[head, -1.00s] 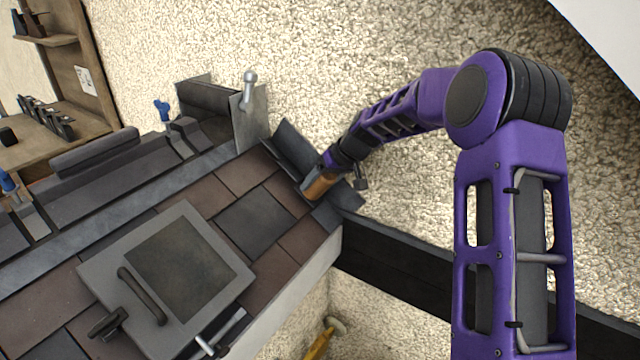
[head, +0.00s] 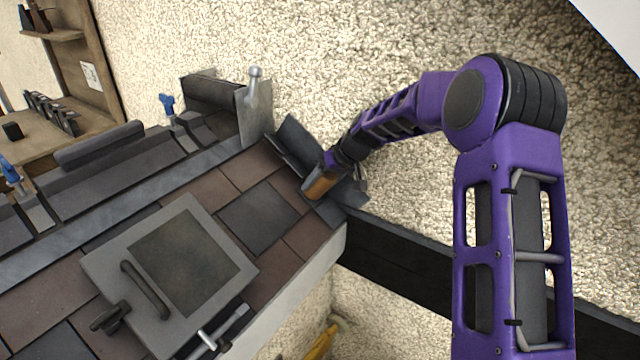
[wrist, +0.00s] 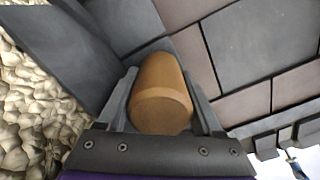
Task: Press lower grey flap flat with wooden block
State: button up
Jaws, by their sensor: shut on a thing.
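My gripper (wrist: 162,105) is shut on an orange-brown wooden block (wrist: 161,92), rounded at its near end. In the head view the block (head: 320,184) is at the right end of the tiled roof, beside the wall. The lower grey flap (head: 350,192) lies under and beside the block and gripper, partly hidden by them. In the wrist view grey sheet (wrist: 60,40) shows left of the block, next to the stone wall. The block's far end meets the grey surface; whether it presses firmly I cannot tell. An upper grey flap (head: 298,140) stands tilted up along the wall.
A framed roof hatch (head: 170,275) with a handle lies on the tiles to the left. A dark beam (head: 420,275) runs below the roof edge. Rough stone wall is behind.

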aim_at(335, 179)
jog(key=shift+r, duration=0.1)
jog(key=shift+p+v, duration=1)
jog(key=shift+v, duration=2.95)
jog(key=shift+d, duration=0.1)
